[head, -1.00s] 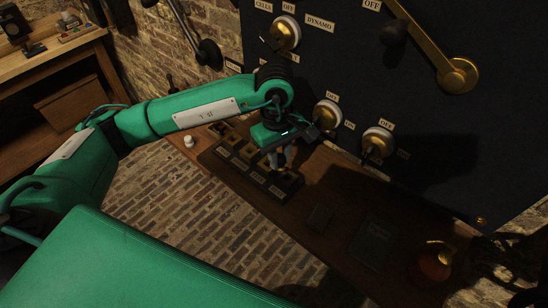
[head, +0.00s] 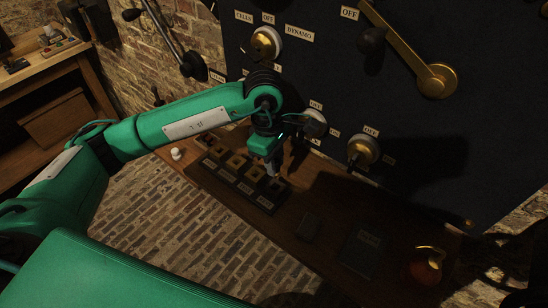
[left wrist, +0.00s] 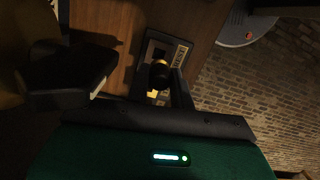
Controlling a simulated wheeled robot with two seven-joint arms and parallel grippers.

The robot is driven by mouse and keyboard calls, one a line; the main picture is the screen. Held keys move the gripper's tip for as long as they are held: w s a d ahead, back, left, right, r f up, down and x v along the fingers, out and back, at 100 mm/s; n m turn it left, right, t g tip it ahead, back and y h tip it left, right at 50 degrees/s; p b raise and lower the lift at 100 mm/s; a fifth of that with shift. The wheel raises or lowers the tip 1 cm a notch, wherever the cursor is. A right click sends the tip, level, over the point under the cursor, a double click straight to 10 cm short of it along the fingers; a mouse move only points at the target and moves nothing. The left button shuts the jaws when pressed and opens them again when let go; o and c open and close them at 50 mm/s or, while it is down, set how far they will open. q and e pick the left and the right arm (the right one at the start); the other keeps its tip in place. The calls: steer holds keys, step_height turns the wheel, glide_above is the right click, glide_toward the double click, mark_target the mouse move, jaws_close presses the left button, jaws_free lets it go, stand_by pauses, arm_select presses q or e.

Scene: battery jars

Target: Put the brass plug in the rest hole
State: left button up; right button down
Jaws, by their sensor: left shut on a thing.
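My left gripper (head: 273,167) is over the right end of a dark block (head: 238,184) on the wooden shelf. The block has a row of square brass-coloured pieces and pale labels along its front. In the left wrist view a dark round knob with a brass-coloured edge, which looks like the top of the brass plug (left wrist: 160,73), is between the fingers. The gripper is shut on it. A square dark opening and a label of the block (left wrist: 178,48) show just beyond it. The plug's lower end is hidden, so I cannot tell whether it is in a hole. My right gripper is not in view.
The black panel (head: 330,90) with brass switches and a long lever (head: 412,50) rises close behind the gripper. A small white knob (head: 176,154) is left of the block. A dark book (head: 362,252) and a reddish, brass-topped object (head: 425,268) are at right.

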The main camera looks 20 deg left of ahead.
arm_select(q)
steer(key=shift+f+b, duration=0.35)
steer(key=shift+f, duration=1.15)
steer(key=shift+f+b, duration=0.25)
steer(key=shift+b, duration=0.1)
steer(key=shift+f+b, duration=0.55)
steer(key=shift+b, duration=0.1)
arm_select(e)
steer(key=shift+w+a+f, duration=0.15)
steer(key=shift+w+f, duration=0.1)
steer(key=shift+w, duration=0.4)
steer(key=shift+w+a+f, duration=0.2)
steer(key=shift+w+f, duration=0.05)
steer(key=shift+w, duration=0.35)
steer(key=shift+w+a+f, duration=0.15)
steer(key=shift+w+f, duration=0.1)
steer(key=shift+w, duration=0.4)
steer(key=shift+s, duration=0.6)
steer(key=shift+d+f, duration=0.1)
arm_select(q)
steer(key=shift+b, duration=0.45)
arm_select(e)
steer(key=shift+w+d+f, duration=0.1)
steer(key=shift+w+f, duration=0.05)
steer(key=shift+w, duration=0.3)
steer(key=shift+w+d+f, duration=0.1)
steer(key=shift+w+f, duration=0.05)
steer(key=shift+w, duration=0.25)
